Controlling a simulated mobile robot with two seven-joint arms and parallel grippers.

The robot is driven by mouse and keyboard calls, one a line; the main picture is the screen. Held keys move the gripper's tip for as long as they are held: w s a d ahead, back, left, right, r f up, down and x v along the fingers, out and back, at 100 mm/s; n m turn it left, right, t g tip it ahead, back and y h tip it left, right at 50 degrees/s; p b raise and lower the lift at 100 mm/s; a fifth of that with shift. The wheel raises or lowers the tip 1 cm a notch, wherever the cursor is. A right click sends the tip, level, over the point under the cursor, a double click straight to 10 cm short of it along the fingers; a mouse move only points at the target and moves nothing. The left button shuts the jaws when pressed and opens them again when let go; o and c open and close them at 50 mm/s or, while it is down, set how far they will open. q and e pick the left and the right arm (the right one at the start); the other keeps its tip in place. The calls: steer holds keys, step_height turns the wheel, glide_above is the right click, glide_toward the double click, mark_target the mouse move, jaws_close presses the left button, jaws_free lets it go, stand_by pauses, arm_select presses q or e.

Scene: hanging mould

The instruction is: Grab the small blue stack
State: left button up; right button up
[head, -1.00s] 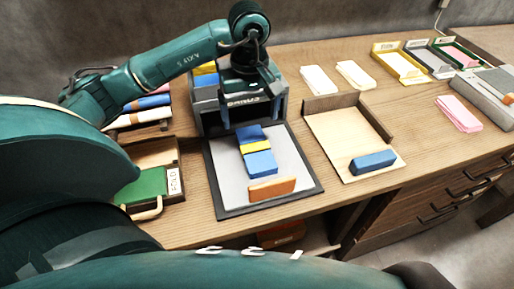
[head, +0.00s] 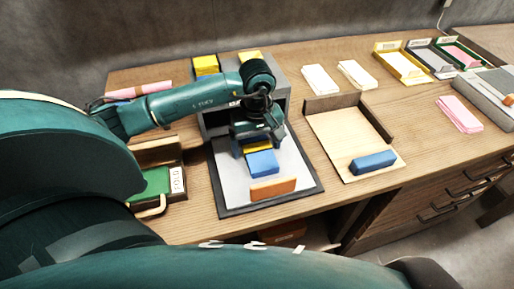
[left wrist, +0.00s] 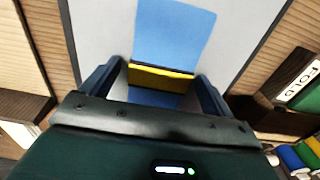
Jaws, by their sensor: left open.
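A blue stack (head: 262,164) with a yellow band (head: 257,148) across it lies on the grey mat with a dark border (head: 228,180). In the left wrist view the blue part (left wrist: 174,35) shows ahead of the fingers, and the yellow band (left wrist: 160,80) and more blue lie between them. My left gripper (head: 257,140) is open, right over the far part of the stack, and hides that part in the head view. In the left wrist view its two fingers (left wrist: 160,73) stand either side of the band, with gaps. I cannot tell its exact height. My right gripper is not in view.
An orange block (head: 272,188) stands at the mat's near edge. A grey machine (head: 216,121) is behind the mat. A blue block (head: 373,161) lies on the wooden tray (head: 340,133) to the right. A green item (head: 157,183) lies left of the mat.

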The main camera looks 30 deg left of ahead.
arm_select(q)
steer(key=shift+c, duration=0.5)
steer(key=c, duration=1.1)
